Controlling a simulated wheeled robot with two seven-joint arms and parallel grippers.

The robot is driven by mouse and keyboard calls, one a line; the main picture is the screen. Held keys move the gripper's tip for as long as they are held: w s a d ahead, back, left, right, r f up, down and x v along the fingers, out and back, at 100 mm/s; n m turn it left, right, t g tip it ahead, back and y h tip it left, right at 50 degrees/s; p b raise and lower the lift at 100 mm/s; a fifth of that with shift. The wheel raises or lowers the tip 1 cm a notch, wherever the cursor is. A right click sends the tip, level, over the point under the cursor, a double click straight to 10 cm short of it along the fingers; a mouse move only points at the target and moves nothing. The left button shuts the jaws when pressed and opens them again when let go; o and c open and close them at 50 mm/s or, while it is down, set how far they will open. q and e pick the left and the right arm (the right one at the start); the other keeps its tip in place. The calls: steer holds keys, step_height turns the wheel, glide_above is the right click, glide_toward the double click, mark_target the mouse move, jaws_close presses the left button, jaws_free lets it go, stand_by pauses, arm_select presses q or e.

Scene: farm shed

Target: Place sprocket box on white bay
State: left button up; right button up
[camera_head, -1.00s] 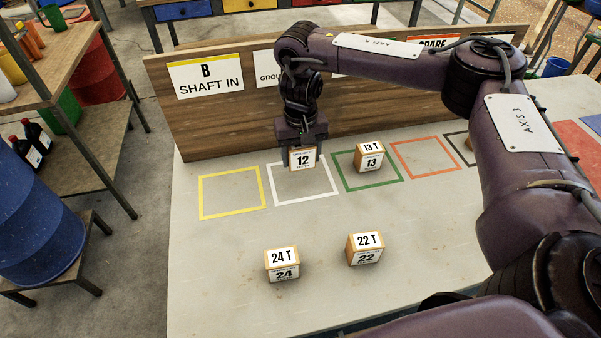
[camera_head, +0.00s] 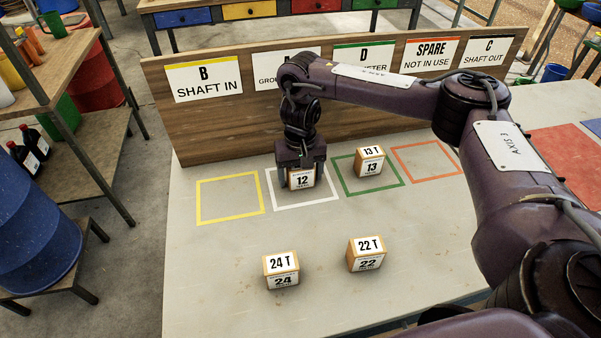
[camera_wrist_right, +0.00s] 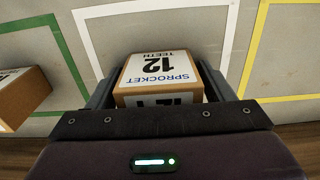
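The sprocket box marked 12 (camera_head: 302,178) is an orange-edged box with white labels. It is upright within the outline of the white bay (camera_head: 306,205), low at the table; I cannot tell whether its base touches. My right gripper (camera_head: 302,172) points down over it, with one finger on each side of the box. My left gripper is not in view.
Box 13 (camera_head: 369,167) stands in the green bay (camera_head: 374,190) just right. Boxes 24 (camera_head: 282,281) and 22 (camera_head: 366,262) stand nearer on the table. The yellow bay (camera_head: 230,222) is empty, as is the orange bay (camera_head: 425,182). A wooden sign board (camera_head: 230,130) rises behind.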

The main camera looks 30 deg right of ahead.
steer(key=shift+o, duration=0.2)
steer(key=shift+r, duration=0.1)
step_height(320, 180, up, 12)
steer(key=p, duration=0.3)
steer(key=shift+r, duration=0.1)
stand_by(0.5)
